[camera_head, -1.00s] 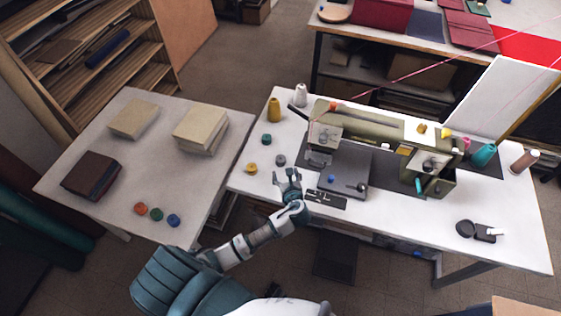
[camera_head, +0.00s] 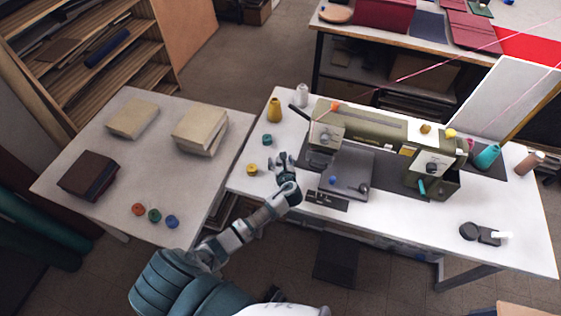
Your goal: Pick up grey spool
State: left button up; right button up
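The small grey spool (camera_head: 282,157) sits on the white sewing table (camera_head: 410,225), left of the sewing machine, and is partly hidden by my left gripper. My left gripper (camera_head: 284,160) is at the spool, its fingers apart on either side of it. I cannot tell whether the fingers touch it. My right gripper is not in view.
A yellow spool (camera_head: 252,169) and a teal spool (camera_head: 267,140) lie close by on the left. A mustard thread cone (camera_head: 274,109) stands behind. The sewing machine (camera_head: 360,130) with its grey plate (camera_head: 345,172) is close on the right.

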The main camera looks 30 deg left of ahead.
pick_arm(q)
jog(key=shift+d, duration=0.2)
jog(key=c, duration=0.7)
jog(key=shift+d, duration=0.15)
jog(key=shift+r, duration=0.1)
